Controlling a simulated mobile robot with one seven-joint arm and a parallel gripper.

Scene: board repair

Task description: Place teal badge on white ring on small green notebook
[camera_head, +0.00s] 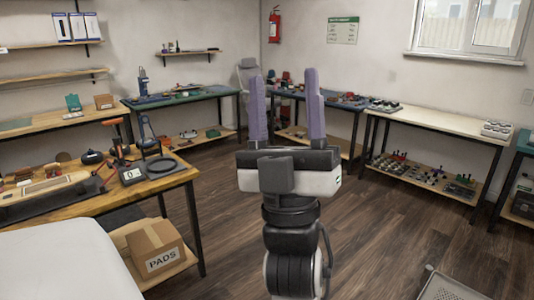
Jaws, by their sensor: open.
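My gripper (285,92) points up in the middle of the view, its two purple fingers wide apart with nothing between them. It is in open space in front of the far benches. I cannot make out the teal badge, the white ring or the small green notebook for sure. A small teal object (73,102) stands on the wooden bench at the left, too small to identify. My gripper and arm hide part of the far benches and floor.
A near wooden bench (185,178) at left holds tools and a black scale. A box marked PADS (155,252) sits below it. A green-topped bench (185,97) stands behind. A pale bench (440,122) with a loaded lower shelf is at right. The wooden floor (390,220) is mostly clear.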

